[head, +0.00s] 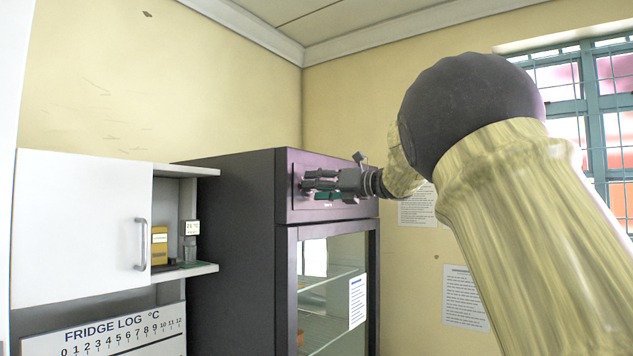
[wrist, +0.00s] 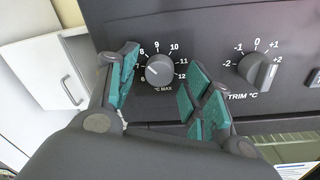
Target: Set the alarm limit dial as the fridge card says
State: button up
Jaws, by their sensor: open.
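The dark incubator (head: 230,240) has a control panel above its glass door. In the wrist view, a round grey dial (wrist: 160,71) marked °C MAX has a scale reading up to 12. Its pointer seems to face left, near the low numbers, but I cannot read it surely. My gripper (wrist: 158,68) is open, its green-padded fingers on either side of this dial, apart from it. In the head view, my gripper (head: 318,186) is in front of the panel and hides the dial. A white card (head: 357,300) is on the glass door; its text is too small to read.
A second dial (wrist: 258,70) marked TRIM °C sits right of the first. A white cabinet (head: 80,228) with a shelf of small devices stands left of the incubator. A FRIDGE LOG °C board (head: 125,335) is below it. Printed sheets (head: 465,297) are on the right wall.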

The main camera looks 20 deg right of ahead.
jog(key=shift+w+a, duration=0.15)
jog(key=c, duration=1)
jog(key=shift+c, duration=0.2)
jog(key=shift+m, duration=0.3)
jog(key=m+b, duration=0.1)
jog(key=m, duration=0.6)
jog(key=shift+f, duration=0.1)
jog(key=shift+m, duration=0.3)
